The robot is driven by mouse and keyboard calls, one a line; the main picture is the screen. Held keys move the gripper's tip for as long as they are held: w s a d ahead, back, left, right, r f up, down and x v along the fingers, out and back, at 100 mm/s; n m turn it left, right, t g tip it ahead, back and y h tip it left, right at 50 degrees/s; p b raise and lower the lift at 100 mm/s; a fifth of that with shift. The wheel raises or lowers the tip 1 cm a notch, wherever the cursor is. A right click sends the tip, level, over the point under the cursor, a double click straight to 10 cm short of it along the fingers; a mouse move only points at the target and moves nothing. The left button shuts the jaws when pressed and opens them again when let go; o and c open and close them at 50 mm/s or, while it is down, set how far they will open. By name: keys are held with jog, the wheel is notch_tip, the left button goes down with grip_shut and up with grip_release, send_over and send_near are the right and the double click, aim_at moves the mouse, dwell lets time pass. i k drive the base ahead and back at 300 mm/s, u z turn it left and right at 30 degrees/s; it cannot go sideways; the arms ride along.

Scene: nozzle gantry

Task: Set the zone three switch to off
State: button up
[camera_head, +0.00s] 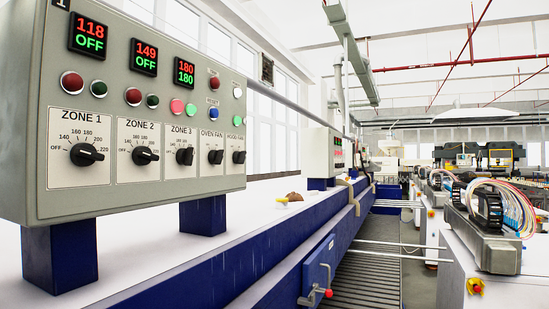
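The zone three switch (185,156) is a black rotary knob on a white plate labelled ZONE 3, in the middle of the grey control panel (40,110). Its pointer direction is too small to tell surely. The display above it (185,71) reads 180 in red over 180 in green. The zone one knob (87,154) and zone two knob (144,155) are to its left; their displays read 118 over OFF and 149 over OFF. My gripper is not in view.
The oven fan knob (215,157) and hood fan knob (239,157) are close on the right. Red, green, pink and blue buttons sit above the knobs. The panel stands on blue legs (203,216) over a white surface. A slatted walkway (365,280) runs to the right.

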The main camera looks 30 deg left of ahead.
aim_at(184, 156)
jog(key=u, duration=0.4)
jog(key=i, duration=0.8)
jog(key=u, duration=0.7)
